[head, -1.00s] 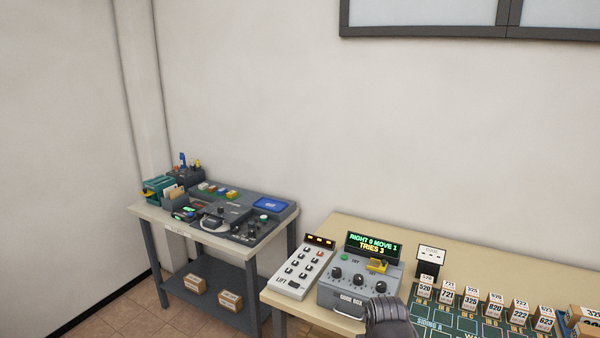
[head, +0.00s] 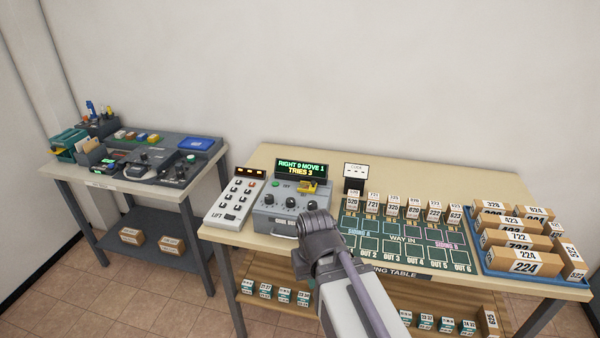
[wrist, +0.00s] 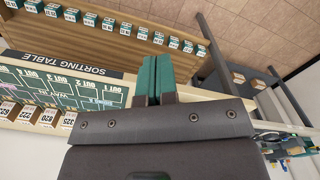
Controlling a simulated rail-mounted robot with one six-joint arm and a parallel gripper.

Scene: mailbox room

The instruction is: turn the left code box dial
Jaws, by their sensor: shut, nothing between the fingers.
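The grey code box (head: 290,220) stands on the sorting table in the head view. Its screen (head: 301,168) reads "RIGHT 0 MOVE 1" and "TRIES 3". Three black dials line its front face, and the left dial (head: 269,199) shows clearly. A yellow piece (head: 309,187) sits at the box's upper right. My arm's dark wrist covers the box's lower right corner in the head view, hiding my fingertips. In the wrist view my gripper (wrist: 156,76) has its teal fingers shut together and empty. I cannot make out the code box there.
A white lift keypad (head: 236,201) stands close left of the code box. Numbered blocks and the green sorting mat (head: 400,243) lie right, with a blue parcel tray (head: 483,258) beyond. A side table (head: 120,187) with devices stands left, across a floor gap.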

